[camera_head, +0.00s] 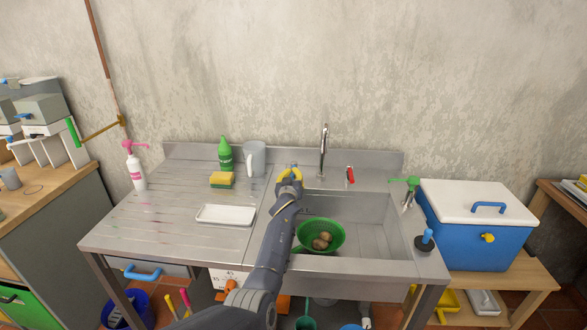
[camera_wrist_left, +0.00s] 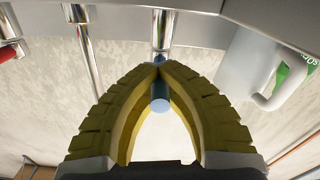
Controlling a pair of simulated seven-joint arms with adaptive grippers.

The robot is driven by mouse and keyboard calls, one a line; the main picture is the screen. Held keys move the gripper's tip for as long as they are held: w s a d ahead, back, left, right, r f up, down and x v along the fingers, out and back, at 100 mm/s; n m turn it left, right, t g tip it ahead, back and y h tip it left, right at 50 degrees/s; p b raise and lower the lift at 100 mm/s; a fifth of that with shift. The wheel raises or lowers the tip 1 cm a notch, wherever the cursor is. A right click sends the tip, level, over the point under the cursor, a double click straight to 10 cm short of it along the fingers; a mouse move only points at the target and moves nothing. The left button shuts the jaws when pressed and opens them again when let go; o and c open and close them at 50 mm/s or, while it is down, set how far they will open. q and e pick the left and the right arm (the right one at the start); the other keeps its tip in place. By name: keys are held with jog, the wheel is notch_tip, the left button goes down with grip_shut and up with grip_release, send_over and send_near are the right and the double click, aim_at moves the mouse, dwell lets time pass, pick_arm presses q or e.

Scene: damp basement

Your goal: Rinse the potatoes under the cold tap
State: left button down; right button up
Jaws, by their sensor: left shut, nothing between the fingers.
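Several brown potatoes (camera_head: 322,241) lie in a green colander (camera_head: 303,234) in the left part of the steel sink (camera_head: 372,250). The tall chrome spout (camera_head: 323,150) stands behind the sink, with a red tap lever (camera_head: 349,174) to its right. My left gripper (camera_head: 291,168) is at the back edge, left of the spout. In the left wrist view its yellow fingers (camera_wrist_left: 160,68) meet at the tips, with nothing held. A blue tap lever (camera_wrist_left: 160,93) shows just beyond them; I cannot tell whether they touch it. In the head view the gripper hides this lever. My right gripper is out of view.
A grey mug (camera_head: 255,158), green bottle (camera_head: 225,154), sponge (camera_head: 222,180) and white tray (camera_head: 226,215) stand on the drainboard. A pink-topped pump bottle (camera_head: 135,168) is at far left. A blue cool box (camera_head: 472,238) stands right of the sink.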

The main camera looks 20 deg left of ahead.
pick_arm(q)
jog(key=shift+a+r, duration=0.15)
jog(key=shift+r, duration=0.3)
jog(key=shift+r+g+h, duration=0.2)
jog(key=shift+g+h, duration=0.1)
jog(key=shift+g, duration=0.6)
jog(key=shift+r, duration=0.15)
jog(key=shift+d, duration=0.2)
dwell(3.2)
jog(key=shift+f+t, duration=0.5)
jog(key=shift+f, duration=0.1)
jog(key=shift+f+t, duration=0.1)
jog(key=shift+t, duration=0.2)
jog(key=shift+f, duration=0.1)
jog(key=c, duration=2.1)
grip_release()
jog(key=shift+c, duration=0.2)
